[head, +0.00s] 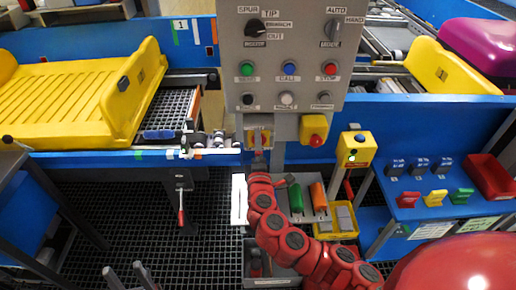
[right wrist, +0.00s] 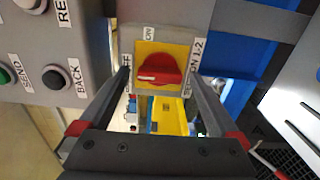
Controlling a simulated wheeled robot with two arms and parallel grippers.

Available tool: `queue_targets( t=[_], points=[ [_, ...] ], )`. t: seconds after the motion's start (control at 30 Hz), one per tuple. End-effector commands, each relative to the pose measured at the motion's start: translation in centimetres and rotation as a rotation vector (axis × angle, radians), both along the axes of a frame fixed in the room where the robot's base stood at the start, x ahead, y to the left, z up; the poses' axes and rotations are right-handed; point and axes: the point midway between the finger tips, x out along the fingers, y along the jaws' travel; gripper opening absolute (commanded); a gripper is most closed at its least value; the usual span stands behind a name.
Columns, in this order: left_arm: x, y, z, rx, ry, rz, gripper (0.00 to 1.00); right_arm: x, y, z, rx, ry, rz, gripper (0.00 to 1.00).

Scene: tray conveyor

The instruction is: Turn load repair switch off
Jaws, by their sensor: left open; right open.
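A red rotary switch (right wrist: 160,68) on a yellow plate (right wrist: 150,48) shows in the right wrist view, with labels reading ON, OFF and SECTION 1-2. Its grip bar lies roughly across the picture; which label it points at I cannot tell. No label reading load repair is legible. The yellow plate also shows in the head view (head: 266,134), under the grey control panel, mostly behind my right gripper. My right gripper (right wrist: 157,74) is open, its fingertips on either side of the switch; contact is unclear. My left gripper (head: 122,267) is open and empty, low at the left.
The grey control panel (head: 290,88) carries selector knobs and several buttons. A red button on a yellow box (head: 314,128) is right of the switch. A yellow tray (head: 80,95) sits on the left conveyor. A blue table (head: 440,210) with coloured parts stands right.

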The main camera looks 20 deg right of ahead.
Motion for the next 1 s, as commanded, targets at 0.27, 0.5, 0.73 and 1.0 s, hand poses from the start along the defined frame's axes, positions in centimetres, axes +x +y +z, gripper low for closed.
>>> queue_targets(
  t=[0.27,0.5,0.73,1.0],
  points=[
    [0.0,0.0,-0.5,0.0,0.0,0.0,0.5,-1.8,0.6,-0.1,0.0,-0.002,0.004,0.97],
    [0.0,0.0,-1.5,0.0,0.0,0.0,0.5,-6.1,1.9,-0.3,0.0,0.0,0.005,0.97],
    [0.0,0.0,0.3,0.0,0.0,0.0,0.5,-10.8,3.3,0.4,-0.001,0.008,0.006,0.97],
    [0.0,0.0,2.7,0.0,0.0,0.0,0.5,-15.2,4.6,0.1,-0.001,0.005,0.006,0.97]
  ],
)
